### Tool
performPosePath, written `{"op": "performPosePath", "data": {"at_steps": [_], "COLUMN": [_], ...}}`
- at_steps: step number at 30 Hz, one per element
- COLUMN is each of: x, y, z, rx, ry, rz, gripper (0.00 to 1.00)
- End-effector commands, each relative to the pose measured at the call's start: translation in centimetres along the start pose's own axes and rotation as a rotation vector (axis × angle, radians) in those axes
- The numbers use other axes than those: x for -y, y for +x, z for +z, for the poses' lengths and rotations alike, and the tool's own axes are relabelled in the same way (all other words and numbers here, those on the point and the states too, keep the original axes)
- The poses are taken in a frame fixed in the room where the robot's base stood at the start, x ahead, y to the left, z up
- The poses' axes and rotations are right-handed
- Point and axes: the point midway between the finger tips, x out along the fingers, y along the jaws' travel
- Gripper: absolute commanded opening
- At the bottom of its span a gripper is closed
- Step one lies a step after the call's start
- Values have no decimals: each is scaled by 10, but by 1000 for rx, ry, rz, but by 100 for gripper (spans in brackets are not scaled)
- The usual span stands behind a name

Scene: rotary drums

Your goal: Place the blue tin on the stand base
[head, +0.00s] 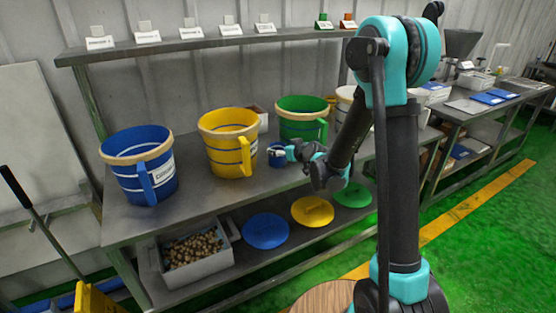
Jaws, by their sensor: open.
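A small blue tin (276,161) stands on the metal bench, between the yellow bucket and the green bucket. My gripper (279,151) is at the tin, reaching in from the right, with its fingertips at the tin's upper part. The gripper is open. Whether the fingers touch the tin or are around it is too small to tell. I cannot make out a stand base with certainty.
The bench (215,192) also holds a blue bucket (139,170), a yellow bucket (229,145) and a green bucket (302,120). Coloured lids and a grey crate (192,252) are on the lower shelf. An upper shelf (200,43) runs behind.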

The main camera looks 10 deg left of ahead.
Motion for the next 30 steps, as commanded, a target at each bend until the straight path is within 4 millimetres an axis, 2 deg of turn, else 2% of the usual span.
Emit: {"op": "performPosePath", "data": {"at_steps": [3, 11, 19, 28, 30], "x": [0, 2, 3, 3, 3], "y": [15, 32, 68, 73, 73], "z": [0, 1, 2, 2, 2], "rx": [0, 0, 0, 0, 0], "ry": [0, 0, 0, 0, 0], "rz": [0, -1, 0, 0, 0], "gripper": [82, 82, 82, 82, 76]}}
